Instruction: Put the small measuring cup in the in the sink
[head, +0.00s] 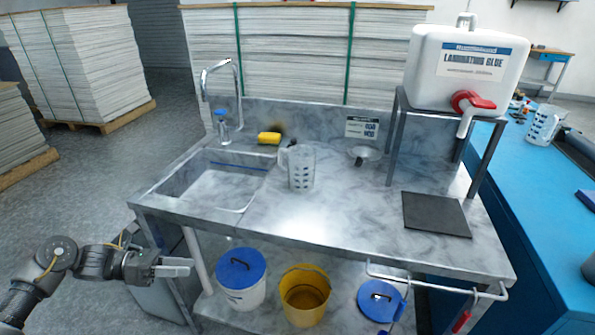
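A clear measuring cup (301,170) with blue markings and a handle on its left stands upright on the marble counter, just right of the sink. The sink (213,188) is a rectangular basin at the counter's left, and it looks empty. A second measuring cup (541,125) with blue markings stands on the blue table at the far right. My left gripper (188,267) is low at the left, in front of and below the counter's left corner, away from both cups. It holds nothing that I can see, and its finger gap is unclear. My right gripper is out of view.
A faucet (238,85), a blue-topped bottle (223,127) and a yellow sponge (269,138) are behind the sink. A glue tank (466,68) stands on a metal frame at right, near a dark mat (436,214). The counter's front middle is clear. Buckets stand below.

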